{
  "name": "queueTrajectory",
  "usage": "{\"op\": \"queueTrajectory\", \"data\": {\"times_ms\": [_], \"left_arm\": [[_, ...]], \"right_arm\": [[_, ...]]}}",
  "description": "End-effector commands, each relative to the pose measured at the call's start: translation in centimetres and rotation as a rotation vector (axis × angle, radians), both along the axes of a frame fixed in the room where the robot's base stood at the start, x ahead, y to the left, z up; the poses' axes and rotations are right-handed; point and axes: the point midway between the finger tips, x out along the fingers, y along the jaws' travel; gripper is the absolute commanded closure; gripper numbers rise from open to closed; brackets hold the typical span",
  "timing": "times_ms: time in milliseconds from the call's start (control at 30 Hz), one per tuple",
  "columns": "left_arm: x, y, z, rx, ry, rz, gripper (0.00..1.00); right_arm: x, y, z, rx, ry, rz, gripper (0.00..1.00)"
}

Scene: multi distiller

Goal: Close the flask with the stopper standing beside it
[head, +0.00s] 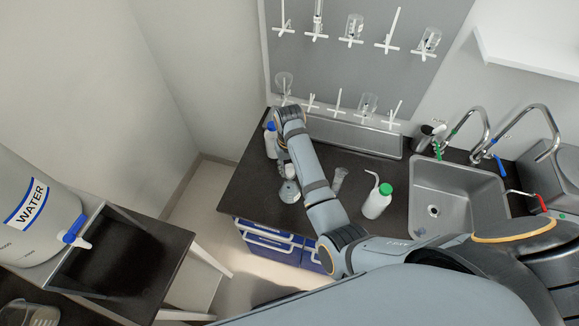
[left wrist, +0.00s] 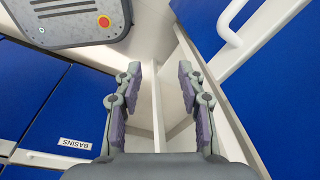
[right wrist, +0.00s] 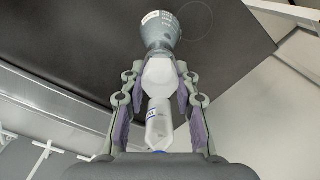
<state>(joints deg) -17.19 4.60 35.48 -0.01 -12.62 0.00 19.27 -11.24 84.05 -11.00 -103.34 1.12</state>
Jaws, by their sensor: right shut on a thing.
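The glass flask (head: 289,191) stands on the dark counter near its front edge; in the right wrist view it shows at the top (right wrist: 163,32) with white markings. My right gripper (head: 284,157) is shut on the white faceted stopper (right wrist: 159,73), which also shows in the head view (head: 290,171). The stopper lies in line with the flask's neck and hides its mouth, so I cannot tell whether they touch. My left gripper (left wrist: 158,88) is open and empty, among blue cabinet fronts; it is out of the head view.
A blue-capped bottle (head: 270,140) stands at the counter's left edge, close to the right gripper. A small glass beaker (head: 339,179) and a green-capped wash bottle (head: 377,202) stand right of my forearm. The sink (head: 455,190) is further right. A drying rack (head: 365,50) hangs behind.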

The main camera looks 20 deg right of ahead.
Motion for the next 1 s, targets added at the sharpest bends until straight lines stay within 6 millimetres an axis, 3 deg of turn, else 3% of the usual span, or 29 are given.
{"op": "queueTrajectory", "data": {"times_ms": [133,167,333,800,1000], "left_arm": [[0.0,0.0,-0.1,0.000,0.000,0.000,0.60],[0.0,0.0,-0.1,0.000,0.000,0.000,0.60],[0.0,0.0,-0.1,0.000,0.000,0.000,0.60],[0.0,0.1,-0.1,0.001,-0.001,0.000,0.60],[-0.1,0.0,0.5,0.000,0.000,0.000,0.60]], "right_arm": [[0.0,0.0,-0.4,0.000,0.001,0.000,0.86],[0.0,0.0,-0.3,0.000,0.001,0.000,0.67],[0.0,0.0,-0.3,0.000,0.001,0.000,0.44],[0.0,0.0,-0.2,0.000,0.000,0.000,0.44],[0.4,0.0,1.8,0.001,-0.003,0.000,0.44]]}}
